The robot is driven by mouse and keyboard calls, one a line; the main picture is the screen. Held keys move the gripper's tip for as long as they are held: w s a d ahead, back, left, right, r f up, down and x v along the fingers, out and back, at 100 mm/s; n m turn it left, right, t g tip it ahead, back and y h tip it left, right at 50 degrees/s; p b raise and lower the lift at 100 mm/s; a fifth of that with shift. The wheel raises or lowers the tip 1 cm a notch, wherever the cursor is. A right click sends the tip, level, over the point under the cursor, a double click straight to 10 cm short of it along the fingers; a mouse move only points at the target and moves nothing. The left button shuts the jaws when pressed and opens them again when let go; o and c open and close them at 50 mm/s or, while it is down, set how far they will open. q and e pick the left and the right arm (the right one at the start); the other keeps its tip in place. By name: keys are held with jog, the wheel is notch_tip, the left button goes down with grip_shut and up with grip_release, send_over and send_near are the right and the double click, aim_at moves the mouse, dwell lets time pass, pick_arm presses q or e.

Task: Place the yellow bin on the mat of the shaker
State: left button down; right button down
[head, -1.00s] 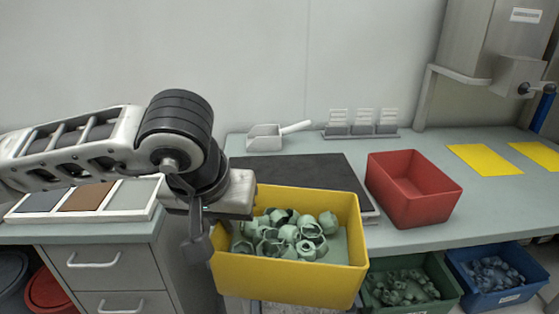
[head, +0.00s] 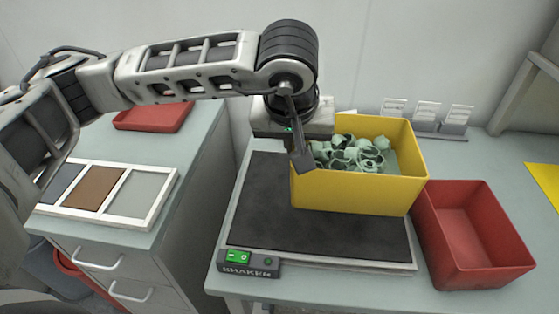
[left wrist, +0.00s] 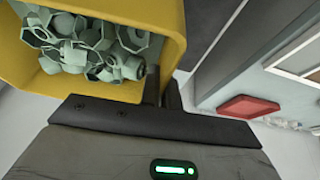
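The yellow bin (head: 355,195) holds several grey-green, cap-like parts (head: 350,155). The left wrist view also shows the bin (left wrist: 110,10) and its parts. My left gripper (head: 300,150) is shut on the bin's left wall; its fingers (left wrist: 163,92) pinch the rim in the left wrist view. The shaker (head: 250,265) has a dark mat (head: 270,225) and a green switch at its front left. In the head view the bin is over the mat's back right part, hiding it. I cannot tell whether the bin touches the mat. My right gripper is not in view.
An empty red bin (head: 475,235) stands close to the shaker's right side. Small grey holders with cards (head: 425,125) are behind. On the left, a cabinet carries a framed sample tray (head: 95,192) and a red tray (head: 153,116). The mat's front and left are clear.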

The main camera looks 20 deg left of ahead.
pick_arm(q)
jog(key=a+f, duration=0.1)
jog(key=f, duration=0.1)
jog(key=w+a+f, duration=0.1)
jog(key=a+f, duration=0.1)
jog(key=f, duration=0.1)
jog(key=w+a+f+p, duration=0.1)
jog(key=f, duration=0.2)
jog(key=shift+w+a+f, duration=0.1)
jog(key=shift+w+a, duration=0.15)
jog(key=shift+a, duration=0.15)
jog(key=shift+f, duration=0.45)
jog(key=c, duration=2)
grip_release()
jog(key=shift+f, duration=0.2)
jog(key=o, duration=0.4)
jog(key=shift+c, duration=0.2)
jog(key=shift+r, duration=0.3)
jog(key=v, duration=1.1)
jog(key=shift+s+r+b, duration=0.15)
jog(key=shift+r+b, duration=0.25)
jog(key=shift+b, duration=0.05)
